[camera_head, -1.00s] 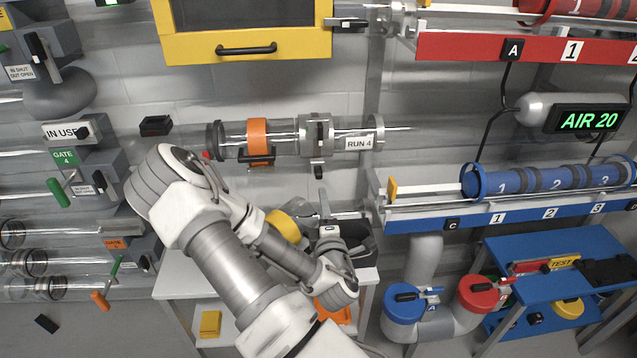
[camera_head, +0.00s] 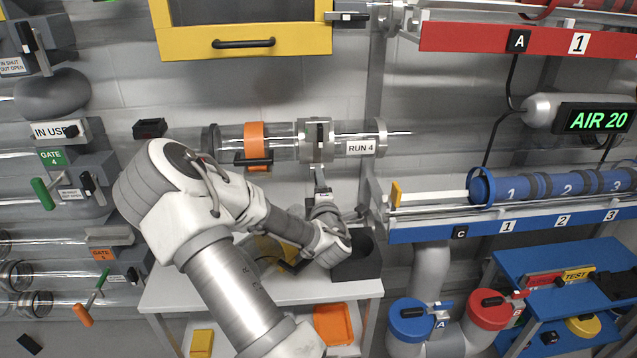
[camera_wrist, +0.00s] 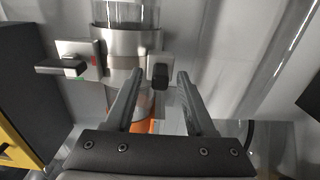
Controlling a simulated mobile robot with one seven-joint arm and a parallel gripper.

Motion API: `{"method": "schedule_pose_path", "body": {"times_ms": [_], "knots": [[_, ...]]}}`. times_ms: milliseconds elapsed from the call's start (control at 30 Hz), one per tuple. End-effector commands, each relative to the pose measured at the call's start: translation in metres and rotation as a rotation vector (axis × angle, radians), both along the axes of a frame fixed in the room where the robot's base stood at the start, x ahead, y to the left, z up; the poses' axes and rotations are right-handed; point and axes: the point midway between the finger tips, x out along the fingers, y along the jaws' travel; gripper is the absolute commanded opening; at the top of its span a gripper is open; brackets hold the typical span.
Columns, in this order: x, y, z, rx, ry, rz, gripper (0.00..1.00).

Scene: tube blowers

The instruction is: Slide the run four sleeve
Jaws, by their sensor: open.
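The run four sleeve, a grey metal collar (camera_head: 308,142), sits around a clear horizontal tube (camera_head: 283,142), left of the RUN 4 label (camera_head: 360,147). It also shows in the wrist view (camera_wrist: 125,42). My gripper (camera_head: 319,172) is just below the sleeve, pointing up at it. In the wrist view my gripper (camera_wrist: 160,75) is open, its two fingertips apart on either side of a small black knob (camera_wrist: 160,77) by the sleeve. I cannot tell whether either finger touches the knob. A black lever (camera_wrist: 62,65) on a pale plate is left of the sleeve.
An orange band (camera_head: 255,138) with a black handle is on the tube left of the sleeve. A yellow cabinet (camera_head: 180,45) hangs above. A blue rail (camera_head: 480,233) is at right. A table with a dark box (camera_head: 358,268) stands below my gripper.

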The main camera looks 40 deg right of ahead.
Motion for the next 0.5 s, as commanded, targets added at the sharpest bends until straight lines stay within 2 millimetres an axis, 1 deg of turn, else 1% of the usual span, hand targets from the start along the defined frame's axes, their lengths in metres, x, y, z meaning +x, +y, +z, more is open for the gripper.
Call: {"method": "schedule_pose_path", "body": {"times_ms": [100, 200, 467, 500], "knots": [[0.0092, -0.0061, -0.0002, -0.001, -0.002, 0.000, 0.55], [0.0126, -0.0085, -0.0001, 0.000, 0.000, -0.002, 0.55], [0.0138, -0.0092, 0.0001, 0.000, 0.000, -0.001, 0.55], [0.0138, -0.0090, 0.0001, 0.000, 0.000, -0.001, 0.53]]}}
